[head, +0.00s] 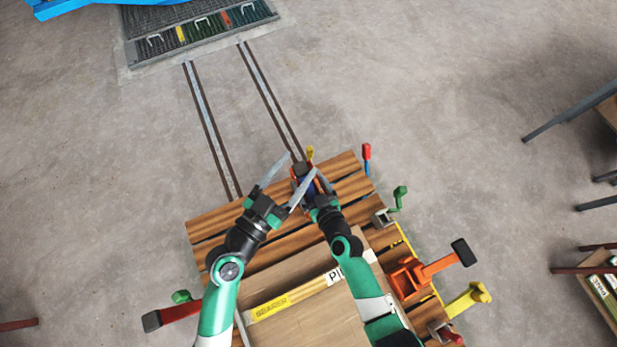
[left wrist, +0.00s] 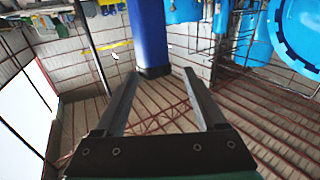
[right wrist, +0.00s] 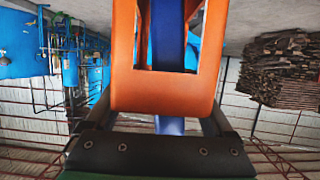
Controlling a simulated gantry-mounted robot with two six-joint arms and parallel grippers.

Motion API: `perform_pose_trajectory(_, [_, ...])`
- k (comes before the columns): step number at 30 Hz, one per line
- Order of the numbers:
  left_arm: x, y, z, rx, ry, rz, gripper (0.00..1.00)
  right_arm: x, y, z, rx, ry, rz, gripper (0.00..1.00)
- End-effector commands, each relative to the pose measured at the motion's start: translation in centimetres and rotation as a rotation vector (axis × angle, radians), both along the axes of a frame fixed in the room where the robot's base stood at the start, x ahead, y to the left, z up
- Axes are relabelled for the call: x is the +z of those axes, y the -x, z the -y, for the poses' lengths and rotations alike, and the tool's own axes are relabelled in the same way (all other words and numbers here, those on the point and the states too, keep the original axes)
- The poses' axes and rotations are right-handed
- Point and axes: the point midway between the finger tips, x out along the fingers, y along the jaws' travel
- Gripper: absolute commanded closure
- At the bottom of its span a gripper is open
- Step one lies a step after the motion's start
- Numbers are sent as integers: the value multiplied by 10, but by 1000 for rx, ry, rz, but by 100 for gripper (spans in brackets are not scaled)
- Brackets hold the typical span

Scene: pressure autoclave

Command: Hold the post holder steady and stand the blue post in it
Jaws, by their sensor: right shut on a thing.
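The orange post holder (right wrist: 165,92) fills the middle of the right wrist view, a frame with an opening. My right gripper (right wrist: 162,115) is shut on it, one finger on each side. The blue post (right wrist: 169,38) shows through the opening and again below the holder's lower edge. In the left wrist view, the blue post (left wrist: 149,35) ends in a dark tip just beyond my left gripper (left wrist: 161,72), whose fingers are apart and empty. In the head view, both grippers meet over the far edge of the bench, and their fingers largely hide post and holder. How deep the post sits cannot be told.
A red-and-blue upright (head: 366,158) stands at the far right corner. Floor beyond is clear around the rails.

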Motion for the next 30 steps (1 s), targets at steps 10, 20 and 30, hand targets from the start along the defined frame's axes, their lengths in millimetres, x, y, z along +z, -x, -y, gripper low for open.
perform_pose_trajectory(10, [-2, 17, -12, 2, -1, -5, 28, 0, 0, 0, -1, 1, 1, 86])
perform_pose_trajectory(20, [-1, 81, -55, 6, 0, -4, 28, 0, 0, 0, -1, 1, 1, 86])
perform_pose_trajectory(30, [0, 101, -67, 0, 0, 0, 28, 0, 0, 0, -1, 1, 1, 86])
